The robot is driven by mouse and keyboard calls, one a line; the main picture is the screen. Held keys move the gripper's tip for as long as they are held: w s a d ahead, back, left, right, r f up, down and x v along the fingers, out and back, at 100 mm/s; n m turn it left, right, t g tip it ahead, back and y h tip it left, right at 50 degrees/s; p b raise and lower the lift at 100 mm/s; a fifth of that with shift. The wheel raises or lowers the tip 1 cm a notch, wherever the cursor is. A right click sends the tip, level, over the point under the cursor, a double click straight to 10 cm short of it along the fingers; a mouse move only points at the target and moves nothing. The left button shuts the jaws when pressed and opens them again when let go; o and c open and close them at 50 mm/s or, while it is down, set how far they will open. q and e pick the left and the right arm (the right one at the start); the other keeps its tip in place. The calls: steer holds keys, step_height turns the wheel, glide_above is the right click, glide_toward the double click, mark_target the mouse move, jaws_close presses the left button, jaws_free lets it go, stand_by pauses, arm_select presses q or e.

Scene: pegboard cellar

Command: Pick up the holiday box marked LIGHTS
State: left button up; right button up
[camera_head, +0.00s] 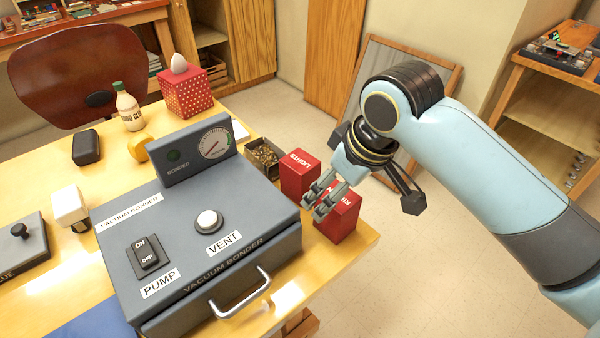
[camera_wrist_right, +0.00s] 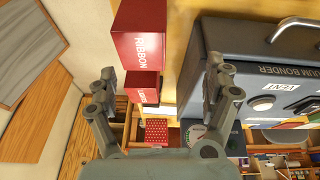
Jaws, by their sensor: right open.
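The red box marked LIGHTS (camera_head: 299,173) stands near the table's right edge, beside the vacuum bonder. In the right wrist view this box (camera_wrist_right: 143,88) shows behind a second red box marked RIBBON (camera_wrist_right: 138,40). In the head view the RIBBON box (camera_head: 343,218) is nearer the table's front right corner, partly covered by my gripper. My right gripper (camera_head: 317,200) is open and empty, with its fingers over the RIBBON box and beside the LIGHTS box. In the right wrist view its fingers (camera_wrist_right: 161,72) are spread apart. I cannot tell whether they touch either box. My left gripper is out of view.
The grey vacuum bonder (camera_head: 190,235) fills the table's front, close left of the boxes. A small tray of brass-coloured pieces (camera_head: 264,157) sits behind the LIGHTS box. A red dotted tissue box (camera_head: 187,96) and a glue bottle (camera_head: 128,108) stand farther back. Open floor lies right of the table.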

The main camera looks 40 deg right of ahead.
glide_above(301, 160)
steer(key=s, duration=0.2)
steer(key=shift+s+d+r+y, duration=0.2)
steer(key=shift+d+r+y, duration=0.05)
steer(key=shift+r+y, duration=0.15)
steer(key=x, duration=0.4)
steer(key=shift+w+f, duration=0.25)
steer(key=shift+f, duration=0.1)
steer(key=x, duration=0.5)
steer(key=shift+w+a+f, duration=0.2)
steer(key=shift+f, duration=0.05)
steer(key=shift+t, duration=0.3)
steer(key=shift+c, duration=0.4)
steer(key=c, duration=1.2)
steer(key=shift+c, duration=0.3)
steer(key=shift+r, duration=0.1)
